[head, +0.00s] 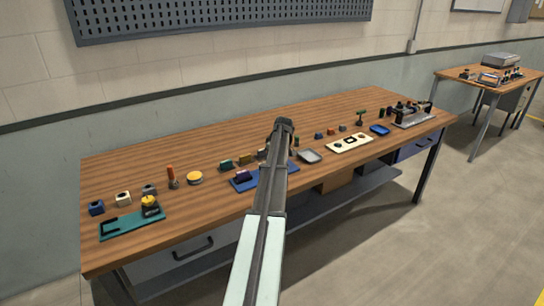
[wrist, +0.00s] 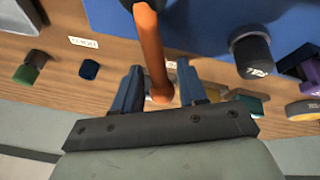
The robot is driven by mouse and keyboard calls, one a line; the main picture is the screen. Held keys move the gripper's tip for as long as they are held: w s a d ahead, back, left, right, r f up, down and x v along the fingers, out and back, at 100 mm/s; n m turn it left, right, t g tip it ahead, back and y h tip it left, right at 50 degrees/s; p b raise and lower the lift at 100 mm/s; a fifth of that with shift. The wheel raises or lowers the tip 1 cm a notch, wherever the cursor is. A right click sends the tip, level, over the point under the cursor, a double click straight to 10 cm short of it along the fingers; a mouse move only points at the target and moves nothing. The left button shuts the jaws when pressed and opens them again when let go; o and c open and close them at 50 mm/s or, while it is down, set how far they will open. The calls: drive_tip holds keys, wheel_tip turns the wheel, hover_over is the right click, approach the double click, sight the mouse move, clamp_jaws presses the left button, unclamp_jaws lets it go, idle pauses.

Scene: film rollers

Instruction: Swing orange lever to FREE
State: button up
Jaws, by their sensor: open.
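The orange lever (wrist: 152,45) runs down the middle of the wrist view. Its upper part lies over a blue board (wrist: 200,30), and a dark grey piece shows at its top end. My gripper (wrist: 160,78) is open, with one blue finger on each side of the lever's lower part. I cannot tell whether either finger touches it. A white label (wrist: 83,42) lies left of the lever, and another is partly hidden behind the right finger; neither is readable. In the head view my gripper (head: 283,124) is over the bench, and my arm hides the lever.
A green block (wrist: 30,68) and a small blue piece (wrist: 89,69) lie left. The wooden bench (head: 120,180) holds several other small fixtures on both sides.

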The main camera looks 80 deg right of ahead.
drive_tip(key=v, duration=1.3)
drive_tip(key=shift+r, duration=0.2)
drive_tip(key=shift+w, duration=0.15)
